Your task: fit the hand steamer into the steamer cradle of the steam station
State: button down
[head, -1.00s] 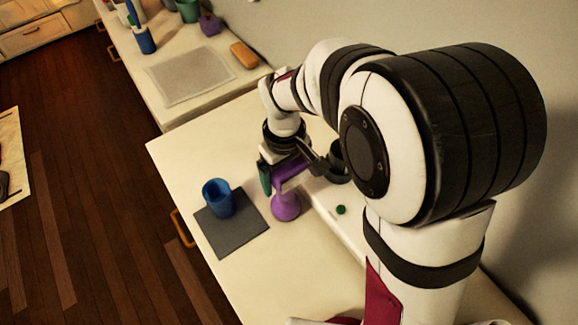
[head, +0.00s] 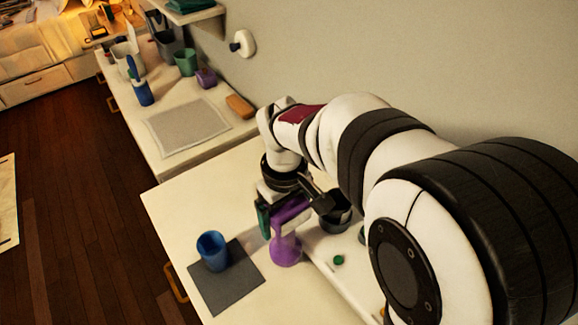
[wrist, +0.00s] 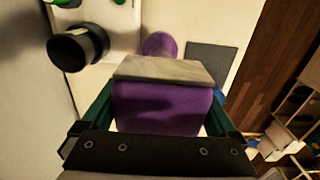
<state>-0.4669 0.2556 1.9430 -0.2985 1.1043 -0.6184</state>
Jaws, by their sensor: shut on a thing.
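The hand steamer (head: 286,250) is purple, with a narrow neck and a rounded end pointing down. My gripper (head: 275,214) is shut on its upper part. In the wrist view the purple body (wrist: 160,110) fills the space between my gripper's green fingers (wrist: 160,122), with a pale grey block in front of it. The steam station seems to be the white base (head: 325,246) with a dark round cup (head: 337,214), probably the cradle. The cup also shows in the wrist view (wrist: 78,47), with its opening visible. The steamer is left of the cup and apart from it.
A green button (head: 339,260) is on the white base. A blue cup (head: 212,250) stands on a dark grey mat (head: 232,285) left of the steamer. A further counter holds a light mat (head: 187,125) and several containers. The wall is behind the station.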

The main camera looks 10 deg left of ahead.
jog(key=w+d+r+m, duration=0.3)
jog(key=d+r+m, duration=0.7)
jog(key=d, duration=0.6)
jog(key=s+d+n, duration=1)
jog(key=s+d, duration=0.3)
jog(key=d, duration=0.2)
jog(key=shift+s+d+f, duration=0.3)
jog(key=shift+f, duration=0.15)
jog(key=shift+f, duration=4.55)
grip_release()
